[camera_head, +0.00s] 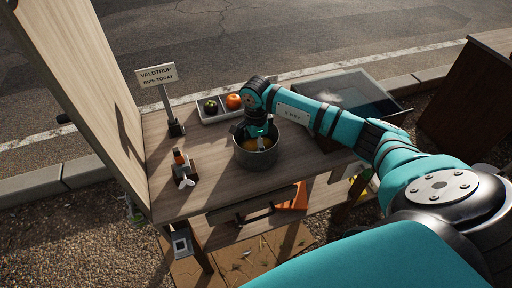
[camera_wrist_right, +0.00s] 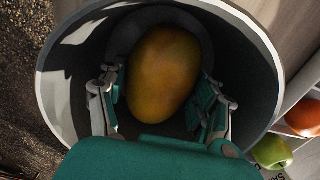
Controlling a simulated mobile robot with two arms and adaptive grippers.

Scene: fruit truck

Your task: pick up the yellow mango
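The yellow mango (camera_wrist_right: 164,75) lies inside a round grey pot (camera_head: 256,158). In the right wrist view the pot's rim (camera_wrist_right: 262,45) surrounds the mango and my fingers. My right gripper (camera_wrist_right: 160,95) reaches down into the pot with its fingers apart, one on each side of the mango. The left finger is close to the mango; I cannot tell whether either finger touches it. In the head view my right gripper (camera_head: 256,138) is over and partly within the pot, and only a little of the mango shows. My left gripper is not in view.
The wooden table (camera_head: 205,196) is clear in front.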

